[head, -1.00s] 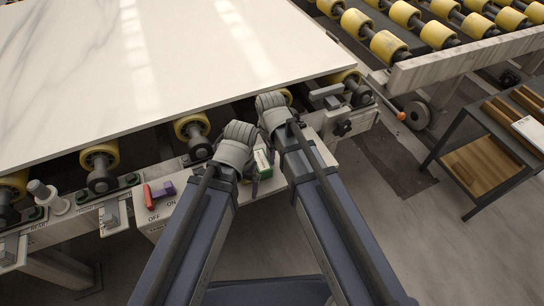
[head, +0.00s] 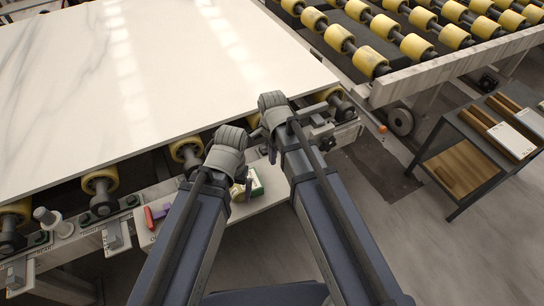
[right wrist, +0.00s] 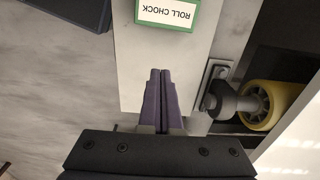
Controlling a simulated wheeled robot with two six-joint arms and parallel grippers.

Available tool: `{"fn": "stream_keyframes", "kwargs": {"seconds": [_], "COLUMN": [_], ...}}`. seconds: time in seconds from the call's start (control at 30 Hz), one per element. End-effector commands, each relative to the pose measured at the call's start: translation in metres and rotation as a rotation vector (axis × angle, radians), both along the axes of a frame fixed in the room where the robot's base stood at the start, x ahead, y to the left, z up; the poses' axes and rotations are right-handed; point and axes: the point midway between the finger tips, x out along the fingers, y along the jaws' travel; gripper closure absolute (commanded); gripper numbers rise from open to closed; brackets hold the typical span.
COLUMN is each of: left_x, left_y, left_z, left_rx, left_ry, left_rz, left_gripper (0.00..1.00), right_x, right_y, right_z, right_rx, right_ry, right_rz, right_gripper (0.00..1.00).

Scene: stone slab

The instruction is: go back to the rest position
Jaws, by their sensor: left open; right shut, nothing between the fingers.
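My left gripper (head: 243,186) is in the middle of the head view, pointing away and down beside a green and white box (head: 256,186). Its fingers are mostly hidden by its own wrist. My right gripper (head: 270,148) is a little further right and higher, near the slab's front edge. In the right wrist view its two purple fingers (right wrist: 160,90) are together with nothing between them. The box there shows a "ROLL CHOCK" label (right wrist: 168,12), beyond the fingertips and apart from them.
A white stone slab (head: 130,75) lies on yellow rollers (head: 188,150). A roller conveyor (head: 400,45) stands behind right. A dark cart (head: 470,160) stands at right. Floor between is clear.

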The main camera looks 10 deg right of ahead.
Motion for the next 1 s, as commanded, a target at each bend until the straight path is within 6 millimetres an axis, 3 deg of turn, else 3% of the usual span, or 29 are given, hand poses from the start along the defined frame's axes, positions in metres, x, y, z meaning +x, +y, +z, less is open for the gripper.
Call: {"fn": "stream_keyframes", "kwargs": {"seconds": [0.03, 0.1, 0.6, 0.77, 1.0], "left_x": [0.0, 0.0, 0.0, 0.0, 0.0], "left_y": [0.0, 0.0, 0.0, 0.0, 0.0], "left_z": [0.012, 0.015, 0.018, 0.028, 0.045], "left_rx": [0.0, 0.0, 0.0, 0.0, 0.0], "left_ry": [0.0, 0.0, 0.0, 0.0, 0.0], "left_rz": [0.0, 0.0, 0.0, 0.0, 0.0], "left_gripper": [0.0, 0.0, 0.0, 0.0, 0.0], "right_x": [0.0, 0.0, -0.005, -0.032, -0.081], "right_y": [0.0, 0.0, 0.001, 0.005, 0.009], "right_z": [0.011, 0.015, 0.018, 0.028, 0.045], "right_rx": [0.0, 0.0, -0.004, -0.022, -0.056], "right_ry": [0.0, 0.0, 0.002, 0.012, 0.053], "right_rz": [0.0, 0.0, 0.05, 0.352, 1.005], "right_gripper": [1.0, 1.0, 1.0, 1.0, 1.0]}}
